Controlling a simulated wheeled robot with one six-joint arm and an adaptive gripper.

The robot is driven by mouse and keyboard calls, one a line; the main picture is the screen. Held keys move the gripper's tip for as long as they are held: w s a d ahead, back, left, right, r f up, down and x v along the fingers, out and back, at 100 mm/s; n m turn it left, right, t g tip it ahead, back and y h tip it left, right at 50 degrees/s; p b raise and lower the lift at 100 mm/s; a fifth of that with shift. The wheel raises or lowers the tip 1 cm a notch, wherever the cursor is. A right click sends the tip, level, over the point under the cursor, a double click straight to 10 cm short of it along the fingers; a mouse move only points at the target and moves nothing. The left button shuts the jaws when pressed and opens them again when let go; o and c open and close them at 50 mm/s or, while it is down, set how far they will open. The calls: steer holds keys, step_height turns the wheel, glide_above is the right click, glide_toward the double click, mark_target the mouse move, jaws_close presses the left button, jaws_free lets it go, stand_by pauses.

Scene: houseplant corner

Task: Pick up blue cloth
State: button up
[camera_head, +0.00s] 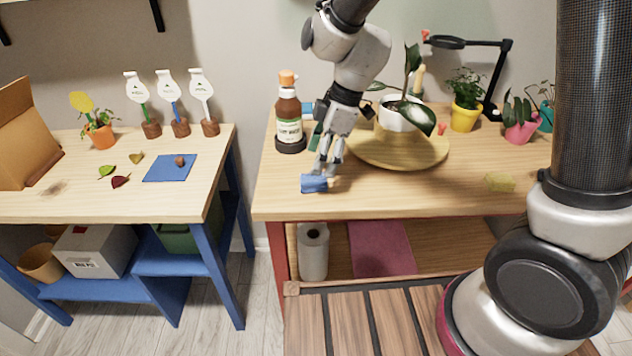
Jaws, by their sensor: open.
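The blue cloth (314,184) lies crumpled on the right wooden table, near its front left edge. My gripper (325,172) points down at the cloth from above, with its fingertips right at the cloth's upper side. The fingers are open. I cannot tell whether the fingertips touch the cloth. Part of the cloth's back is hidden behind the fingers.
A brown bottle (289,120) stands left of my arm. A round wooden board (400,154) with a white-potted plant (401,115) is to the right. The table's front middle is clear.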

mark_target(314, 177)
steer(key=x, duration=0.6)
steer(key=shift+d, duration=0.1)
steer(key=shift+c, duration=0.2)
steer(key=c, duration=0.9)
